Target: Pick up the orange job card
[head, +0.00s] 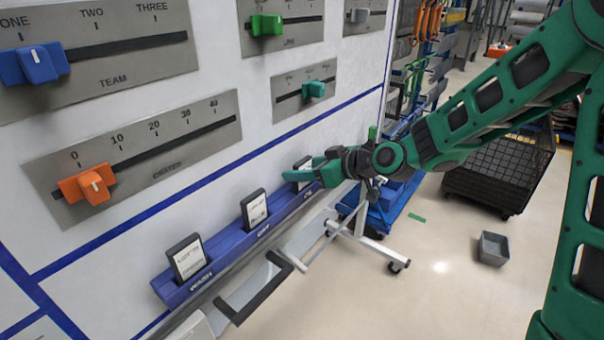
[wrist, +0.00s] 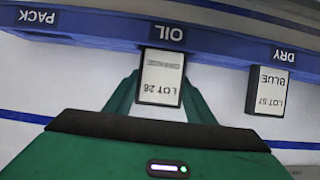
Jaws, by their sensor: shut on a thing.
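A white card in a dark frame (wrist: 161,78), reading LOT 26, is at the OIL slot of the blue rail (wrist: 215,42) in the wrist view. Its second line is too blurred to read, so I cannot confirm it is the orange one. My gripper (wrist: 161,92) is shut on this card, with a green finger on either side. The card's end meets the rail; I cannot tell whether it is seated in the slot. In the head view my gripper (head: 306,174) is at the far part of the rail, and the card (head: 303,164) shows partly behind it.
A card reading LOT 57 BLUE (wrist: 268,91) stands at DRY, also seen in the head view (head: 255,208). Another card (head: 188,258) stands at WASH. An orange slider (head: 88,186) is on the board above. A grey bin (head: 493,249) stands on open floor.

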